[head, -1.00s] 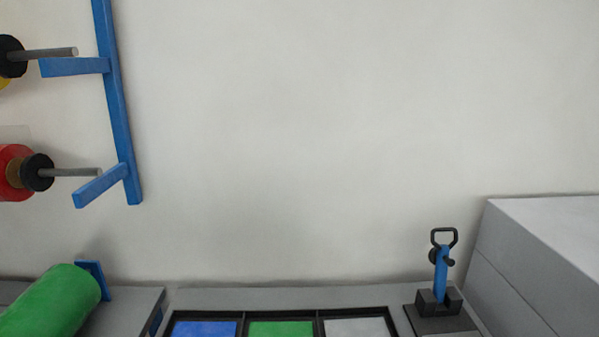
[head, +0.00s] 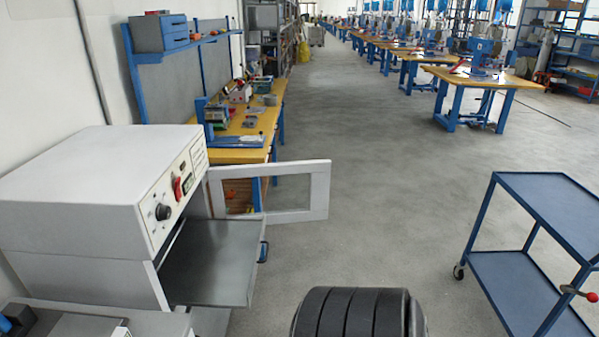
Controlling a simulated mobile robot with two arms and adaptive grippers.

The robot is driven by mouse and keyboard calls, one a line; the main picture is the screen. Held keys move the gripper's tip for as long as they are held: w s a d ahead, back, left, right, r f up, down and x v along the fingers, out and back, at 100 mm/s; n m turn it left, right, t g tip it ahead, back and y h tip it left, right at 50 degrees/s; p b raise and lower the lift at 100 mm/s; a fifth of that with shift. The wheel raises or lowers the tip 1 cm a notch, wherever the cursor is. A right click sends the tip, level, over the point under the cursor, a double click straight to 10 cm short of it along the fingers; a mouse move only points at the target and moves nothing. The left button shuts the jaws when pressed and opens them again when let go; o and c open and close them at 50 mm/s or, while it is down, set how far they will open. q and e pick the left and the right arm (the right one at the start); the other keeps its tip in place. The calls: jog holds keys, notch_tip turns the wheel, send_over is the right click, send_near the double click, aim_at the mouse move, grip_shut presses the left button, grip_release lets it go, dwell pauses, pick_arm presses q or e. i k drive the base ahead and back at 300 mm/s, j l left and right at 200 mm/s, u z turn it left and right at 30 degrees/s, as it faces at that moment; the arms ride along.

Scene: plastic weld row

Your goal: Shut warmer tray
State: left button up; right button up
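The warmer (head: 80,190) is a light grey box at the left of the head view, with a knob and a red switch on its control panel. Its tray (head: 212,262) is a flat grey metal sheet that sticks out of the warmer's front. A framed door (head: 272,192) with a window opening stands swung open beyond the tray. A small blue part (head: 263,250) shows at the tray's outer edge. Neither of my grippers is in view.
A blue two-shelf cart (head: 545,215) stands at the right. A black ribbed cylindrical thing (head: 350,312) is at the bottom middle. A yellow-topped workbench (head: 250,125) stands behind the warmer. The grey floor (head: 390,190) between the warmer and the cart is clear.

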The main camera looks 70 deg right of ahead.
aim_at(208, 262)
jog(key=z, duration=1.95)
